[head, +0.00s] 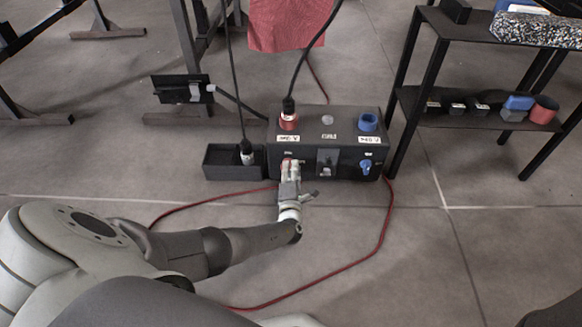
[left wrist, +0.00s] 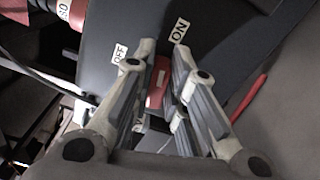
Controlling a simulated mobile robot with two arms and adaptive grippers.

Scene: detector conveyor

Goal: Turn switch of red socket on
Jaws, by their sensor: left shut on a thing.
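The dark power box (head: 345,150) stands on the floor. Its red socket (head: 289,124), on top at the left, has a black plug with a cable in it. My left gripper (head: 288,166) is at the box's front face below that socket. In the left wrist view, the fingers (left wrist: 160,75) are closed around the red switch (left wrist: 156,82). The switch sits between an OFF label (left wrist: 120,52) and an ON label (left wrist: 181,30). Fingers hide part of the switch, so I cannot tell its setting. My right gripper is not in view.
A blue socket (head: 367,122) and blue switch (head: 366,166) are on the box's right. A small black bin (head: 222,162) with a plug stands left of it. A black shelf (head: 470,113) stands right. A red cable (head: 385,225) loops over the floor in front.

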